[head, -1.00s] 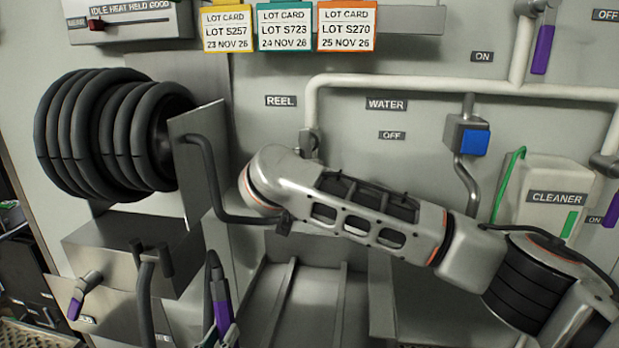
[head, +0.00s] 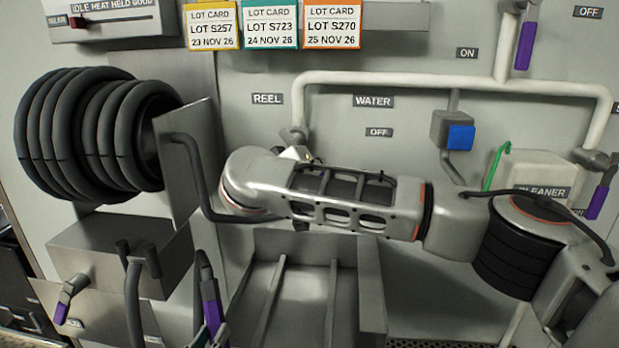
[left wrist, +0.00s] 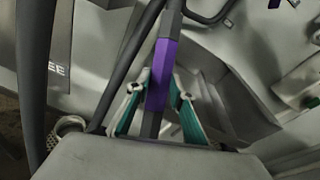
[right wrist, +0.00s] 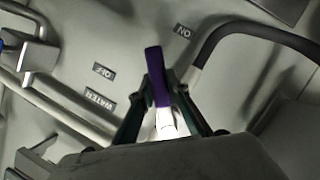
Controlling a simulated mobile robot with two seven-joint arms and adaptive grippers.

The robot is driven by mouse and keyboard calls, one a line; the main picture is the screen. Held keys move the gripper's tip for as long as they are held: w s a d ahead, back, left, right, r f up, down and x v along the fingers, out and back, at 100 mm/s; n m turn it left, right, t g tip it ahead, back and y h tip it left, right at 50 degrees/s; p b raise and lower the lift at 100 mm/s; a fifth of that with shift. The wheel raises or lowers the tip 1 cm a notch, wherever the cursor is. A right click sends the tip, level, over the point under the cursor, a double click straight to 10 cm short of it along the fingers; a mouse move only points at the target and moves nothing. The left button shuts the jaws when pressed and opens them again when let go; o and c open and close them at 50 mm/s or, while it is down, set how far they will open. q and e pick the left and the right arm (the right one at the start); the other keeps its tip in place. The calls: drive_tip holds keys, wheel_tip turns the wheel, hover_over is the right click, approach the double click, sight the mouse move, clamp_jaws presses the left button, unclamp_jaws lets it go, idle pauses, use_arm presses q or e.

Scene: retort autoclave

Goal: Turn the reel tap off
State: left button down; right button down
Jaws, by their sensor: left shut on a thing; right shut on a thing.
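The reel tap's valve body (head: 298,136) shows on the white pipe below the REEL label (head: 267,98) in the head view, partly behind my right arm. In the right wrist view, a purple-tipped lever (right wrist: 157,80) stands between the teal fingers of my right gripper (right wrist: 163,95), which is shut on it. The lever points between the OFF label (right wrist: 104,71) and the ON label (right wrist: 183,30). My right gripper is mostly hidden in the head view. My left gripper (head: 214,332) is shut on the purple grip of a dark wand (left wrist: 161,75), low in the head view.
A hose reel (head: 85,135) with a metal side plate (head: 190,165) stands at left. A blue-fronted box (head: 460,138), the cleaner tank (head: 540,180) and another purple-handled tap (head: 598,200) are at right. Lot cards (head: 271,25) hang above. A purple lever (head: 66,305) is at lower left.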

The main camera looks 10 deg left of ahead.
drive_tip(key=shift+d+r+n, duration=0.15)
drive_tip(key=shift+r+n, duration=0.05)
drive_tip(key=shift+n, duration=0.1)
idle(0.4)
drive_tip(key=c, duration=1.9)
unclamp_jaws()
drive_tip(key=shift+d, duration=0.1)
drive_tip(key=shift+f, duration=0.15)
